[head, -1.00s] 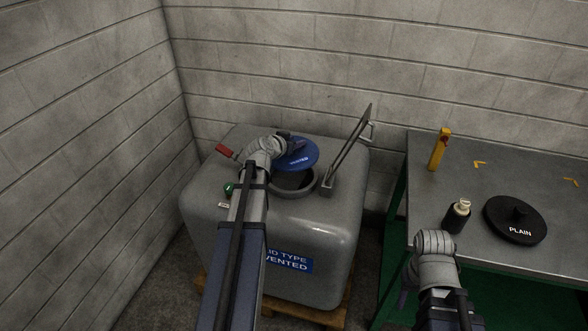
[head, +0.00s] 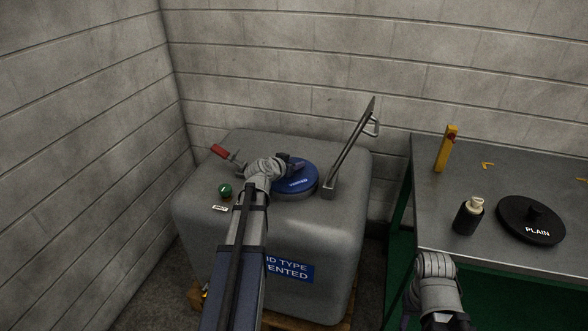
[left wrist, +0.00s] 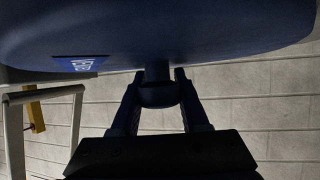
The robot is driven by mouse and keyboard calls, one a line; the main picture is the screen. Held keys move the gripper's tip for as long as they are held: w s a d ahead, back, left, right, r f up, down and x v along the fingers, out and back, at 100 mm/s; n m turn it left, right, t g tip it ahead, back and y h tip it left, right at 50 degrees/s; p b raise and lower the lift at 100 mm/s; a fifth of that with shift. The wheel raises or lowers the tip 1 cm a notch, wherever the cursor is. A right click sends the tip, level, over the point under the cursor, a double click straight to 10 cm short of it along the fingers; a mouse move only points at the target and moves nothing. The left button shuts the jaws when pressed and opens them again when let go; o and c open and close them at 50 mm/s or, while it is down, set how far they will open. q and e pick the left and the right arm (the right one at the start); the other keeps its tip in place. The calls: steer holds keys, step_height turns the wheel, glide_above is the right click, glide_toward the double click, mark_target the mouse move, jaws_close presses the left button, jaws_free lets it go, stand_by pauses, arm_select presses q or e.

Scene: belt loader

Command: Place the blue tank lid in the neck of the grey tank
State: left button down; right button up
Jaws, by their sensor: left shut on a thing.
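The blue tank lid (head: 300,181), marked VENTED, lies nearly level over the neck of the grey tank (head: 315,225) and covers its opening. I cannot tell whether it is fully seated in the neck. My left gripper (head: 287,166) is shut on the lid's knob; the left wrist view shows both fingers (left wrist: 158,82) around the knob and the lid's broad blue face (left wrist: 215,30). The tank's front label (head: 291,269) reads in part "ID TYPE" and "ENTED". My right arm's wrist is at the table's front edge; its fingers are not clear.
A hinged bar frame (head: 350,145) stands up right beside the neck. A red-handled valve (head: 220,151) and green knob (head: 225,190) sit on the tank's left. The table (head: 440,215) holds a black PLAIN lid (head: 515,222), a bottle (head: 467,218) and a yellow tool (head: 446,149).

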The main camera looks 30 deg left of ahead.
arm_select(q)
steer(key=shift+r, duration=0.1)
steer(key=shift+f, duration=0.25)
steer(key=shift+c, duration=2)
jaws_free()
steer(key=shift+r, duration=0.1)
steer(key=shift+r, duration=0.2)
step_height(320, 180, up, 5)
steer(key=p, duration=0.5)
glide_above(280, 184)
steer(key=shift+d+f, duration=0.1)
steer(key=shift+f, duration=0.05)
steer(key=shift+v, duration=0.8)
